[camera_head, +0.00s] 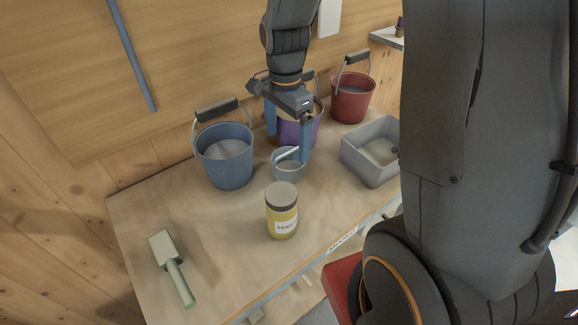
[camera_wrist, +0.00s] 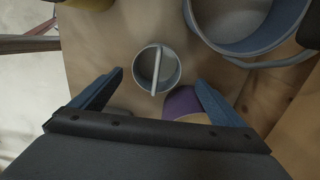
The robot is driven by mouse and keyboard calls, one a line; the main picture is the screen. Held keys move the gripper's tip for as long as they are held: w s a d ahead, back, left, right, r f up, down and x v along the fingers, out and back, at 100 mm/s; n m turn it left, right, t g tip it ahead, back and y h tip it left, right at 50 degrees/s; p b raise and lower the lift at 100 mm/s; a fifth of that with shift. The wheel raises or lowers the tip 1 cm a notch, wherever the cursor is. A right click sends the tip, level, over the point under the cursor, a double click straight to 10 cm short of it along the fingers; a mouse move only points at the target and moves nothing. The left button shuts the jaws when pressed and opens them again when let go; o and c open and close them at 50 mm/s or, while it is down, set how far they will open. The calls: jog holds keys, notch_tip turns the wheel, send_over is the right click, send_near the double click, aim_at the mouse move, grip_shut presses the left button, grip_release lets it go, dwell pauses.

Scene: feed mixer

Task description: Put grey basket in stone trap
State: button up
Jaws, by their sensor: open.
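The grey basket (camera_head: 287,173) is a small round pail on the table, between the blue bucket and the grey box. In the wrist view the basket (camera_wrist: 172,80) shows between and beyond the blue fingertips (camera_wrist: 160,80), with no visible contact. A grey, open, square box (camera_head: 352,158) stands to the right and looks empty; it may be the stone trap, but I see no label on it. My arm hides its right edge.
A blue bucket (camera_head: 226,165) stands left of the basket, a purple bucket (camera_head: 290,133) behind it, a red bucket (camera_head: 350,106) at the back right. A yellow jar (camera_head: 281,217) stands in front. A green scoop (camera_head: 174,270) lies front left. The table (camera_head: 220,255) between scoop and jar is clear.

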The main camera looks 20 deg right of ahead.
aim_at(287, 159)
jog(key=shift+s+a+f+p, duration=0.15)
jog(key=shift+f+p, duration=0.2)
jog(key=shift+f, duration=0.8)
jog(key=shift+s+d+f+p, duration=0.15)
jog(key=shift+f+p, duration=0.25)
jog(key=shift+f, duration=0.75)
jog(key=shift+s+a+f+p, duration=0.15)
jog(key=shift+f+p, duration=0.2)
jog(key=shift+f, duration=0.8)
jog(key=c, duration=1.3)
jog(key=shift+r, duration=0.15)
notch_tip(287, 159, up, 18)
jog(key=b, duration=0.3)
